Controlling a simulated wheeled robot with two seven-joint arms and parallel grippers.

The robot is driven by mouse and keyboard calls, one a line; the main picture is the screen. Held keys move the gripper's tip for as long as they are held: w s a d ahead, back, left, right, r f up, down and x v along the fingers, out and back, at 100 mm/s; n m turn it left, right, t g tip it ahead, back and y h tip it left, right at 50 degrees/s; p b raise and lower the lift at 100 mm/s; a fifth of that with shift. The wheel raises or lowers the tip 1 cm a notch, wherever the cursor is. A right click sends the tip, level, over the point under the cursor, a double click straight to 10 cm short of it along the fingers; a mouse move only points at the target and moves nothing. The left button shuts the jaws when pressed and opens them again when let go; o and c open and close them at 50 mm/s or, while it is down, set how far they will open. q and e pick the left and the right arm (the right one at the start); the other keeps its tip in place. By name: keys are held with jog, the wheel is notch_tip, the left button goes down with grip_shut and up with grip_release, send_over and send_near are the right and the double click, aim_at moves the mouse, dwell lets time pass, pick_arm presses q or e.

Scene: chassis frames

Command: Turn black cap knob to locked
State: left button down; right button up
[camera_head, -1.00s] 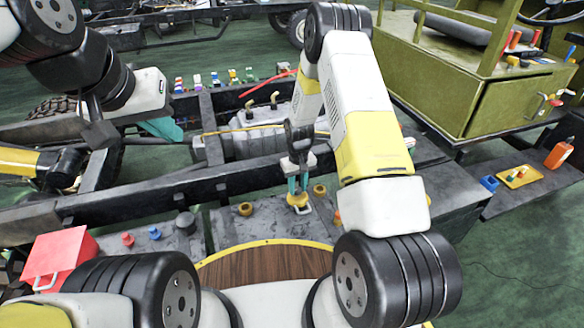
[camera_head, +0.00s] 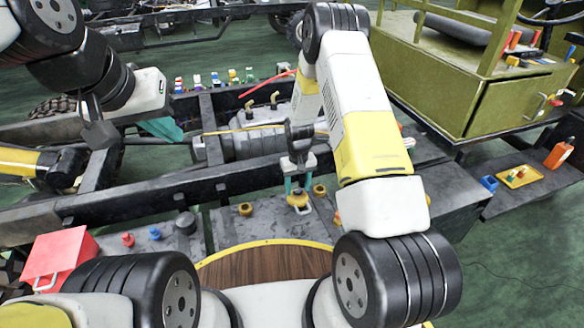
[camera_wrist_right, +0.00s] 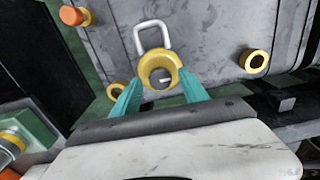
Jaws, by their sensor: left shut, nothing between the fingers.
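My left gripper (camera_head: 163,128) is shut and empty at the left, away from the knob, partly hidden by the frame.
Yellow rings (camera_head: 245,209) and (camera_head: 320,190) flank the knob. A black cylinder (camera_head: 185,222), a blue knob (camera_head: 154,233) and a red knob (camera_head: 127,239) stand left on the panel. A red box (camera_head: 58,258) is at lower left. A dark chassis rail (camera_head: 150,190) runs behind.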

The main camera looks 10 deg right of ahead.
jog(key=shift+r, duration=3.9)
notch_tip(320, 180, up, 12)
jog(key=t, duration=0.1)
send_over(298, 190)
jog(key=s, duration=0.1)
jog(key=s+d+r+t+y, duration=0.1)
jog(key=s+r, duration=0.2)
jog(key=r, duration=0.3)
jog(key=s+d+r+t, duration=0.1)
jog(key=s+r, duration=0.2)
jog(key=r, duration=0.2)
jog(key=s+r+t, duration=0.1)
jog(key=s+r, duration=0.5)
jog(key=s, duration=0.4)
jog(key=s+r+m+t+y, duration=0.1)
jog(key=s+r+t, duration=0.1)
jog(key=s+r, duration=0.4)
jog(key=shift+s+r, duration=0.25)
jog(key=shift+s, duration=1.7)
jog(key=shift+d, duration=0.1)
